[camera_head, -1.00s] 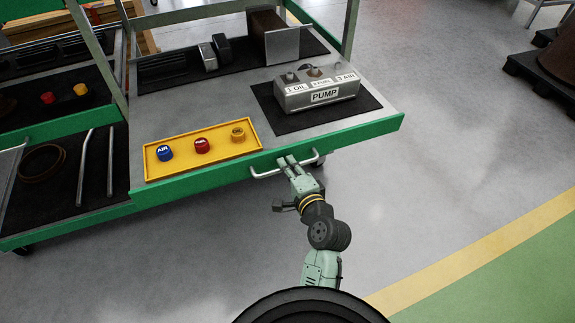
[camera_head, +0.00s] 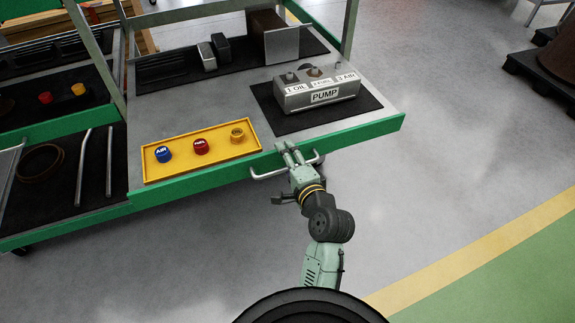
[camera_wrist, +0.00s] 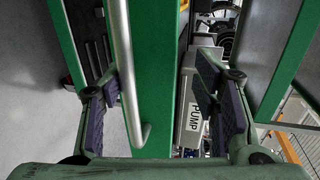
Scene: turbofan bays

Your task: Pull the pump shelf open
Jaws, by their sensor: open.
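The pump shelf (camera_head: 205,125) is a grey tray with a green front edge. It sticks out from the green-framed cart. A silver bar handle (camera_head: 268,175) is fixed to its front edge and also shows in the wrist view (camera_wrist: 122,60). A grey box labelled PUMP (camera_head: 318,90) sits on a black mat on the shelf. My gripper (camera_head: 290,152) is at the shelf's front edge, by the handle. In the wrist view my gripper (camera_wrist: 160,90) is open, its two padded fingers apart with the handle and green edge between them. I cannot tell whether the fingers touch the handle.
A yellow tray (camera_head: 200,165) with blue, red and yellow caps sits at the shelf's front left. A lower black-matted shelf (camera_head: 60,185) with bent pipes is at left. A dark pallet (camera_head: 545,75) stands far right. Grey floor is clear to the right.

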